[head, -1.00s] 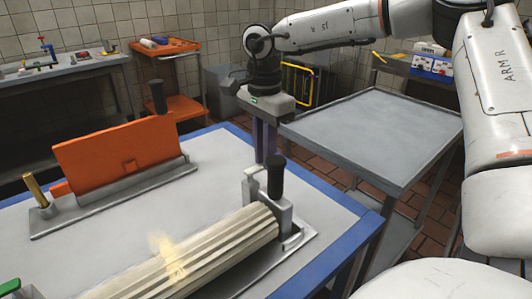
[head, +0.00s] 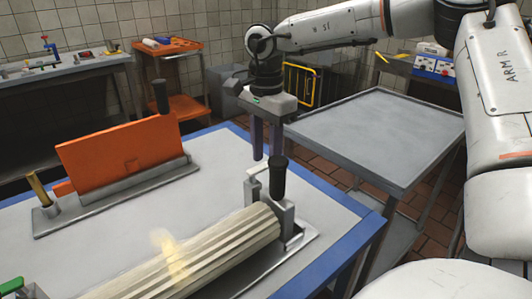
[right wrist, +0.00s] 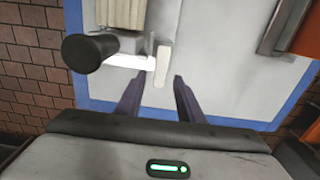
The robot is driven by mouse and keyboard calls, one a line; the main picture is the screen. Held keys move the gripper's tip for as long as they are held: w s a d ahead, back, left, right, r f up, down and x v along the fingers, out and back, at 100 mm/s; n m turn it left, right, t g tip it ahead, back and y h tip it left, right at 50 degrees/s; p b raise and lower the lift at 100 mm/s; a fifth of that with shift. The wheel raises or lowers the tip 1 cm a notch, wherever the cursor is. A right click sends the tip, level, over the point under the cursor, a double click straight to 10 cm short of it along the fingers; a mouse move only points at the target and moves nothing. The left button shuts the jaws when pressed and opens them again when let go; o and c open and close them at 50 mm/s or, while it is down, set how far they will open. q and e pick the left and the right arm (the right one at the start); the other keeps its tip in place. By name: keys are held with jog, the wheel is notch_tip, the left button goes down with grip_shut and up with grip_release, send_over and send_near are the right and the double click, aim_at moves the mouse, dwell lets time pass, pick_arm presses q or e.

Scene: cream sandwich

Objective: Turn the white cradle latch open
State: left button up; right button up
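The cradle holds a ribbed cream block (head: 215,245) at the near side of the table; its end bracket (head: 290,215) carries a black handle (head: 278,178). In the right wrist view the black handle (right wrist: 90,52) stands at left, below the cream block (right wrist: 122,14). The white latch (right wrist: 163,65) is a short upright bar beside the bracket. My right gripper (head: 266,157) is open and empty, fingers pointing down, behind the black handle in the head view. In the right wrist view its fingertips (right wrist: 157,79) stand apart, with the latch just beyond and between them. My left gripper is out of view.
An orange plate (head: 118,150) stands in a grey fixture on the table's far side, with a brass pin (head: 38,188). A green handle (head: 12,286) shows at the lower left. A grey side table (head: 375,135) stands empty at right. The table between the fixtures is clear.

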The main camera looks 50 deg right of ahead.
aim_at(266, 164)
jog(key=shift+r, duration=0.1)
notch_tip(266, 164, up, 10)
jog(key=p, duration=0.1)
dwell(0.8)
